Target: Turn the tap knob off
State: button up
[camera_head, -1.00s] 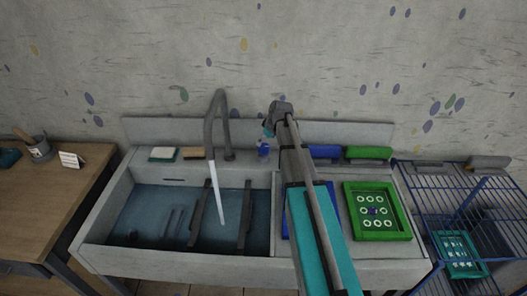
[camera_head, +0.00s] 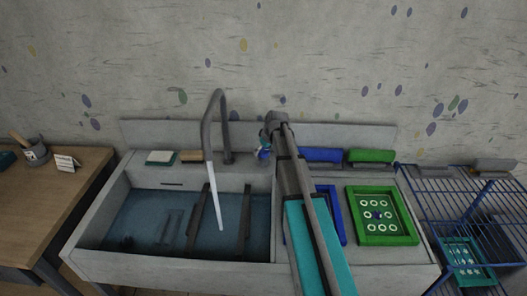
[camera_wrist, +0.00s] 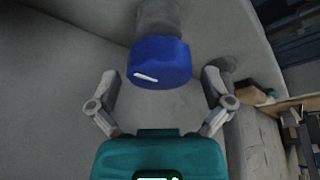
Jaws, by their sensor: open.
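The blue tap knob (camera_wrist: 158,62) with a white mark fills the upper middle of the wrist view, on a grey stem. My gripper (camera_wrist: 160,80) is open, one finger on each side of the knob, with gaps showing between fingers and knob. In the head view the knob (camera_head: 264,155) is small, behind the sink's right part and partly hidden by my gripper (camera_head: 265,142). The grey tap (camera_head: 207,125) stands left of it, and a white stream of water (camera_head: 215,195) runs from its spout into the sink.
The sink basin (camera_head: 150,208) holds water and dark bars. Blue and green frames (camera_head: 388,240) lie on the counter at right, with blue and green rolls behind. A wire rack (camera_head: 430,215) stands far right, a wooden table (camera_head: 65,195) far left.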

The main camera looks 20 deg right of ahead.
jog(key=c, duration=1)
jog(key=shift+m, duration=0.3)
jog(key=m+h, duration=0.1)
jog(key=m, duration=0.2)
jog(key=shift+h, duration=0.3)
jog(key=m+h, duration=0.1)
jog(key=m, duration=0.3)
jog(key=shift+m+h, duration=0.3)
jog(key=shift+h, duration=0.1)
jog(key=m+h, duration=0.1)
jog(key=m, duration=0.1)
jog(key=m+g, duration=0.1)
jog(key=m, duration=0.2)
jog(key=shift+h, duration=0.4)
jog(key=shift+m+g+h, duration=0.3)
jog(key=shift+m+g, duration=0.5)
jog(key=shift+m, duration=1.6)
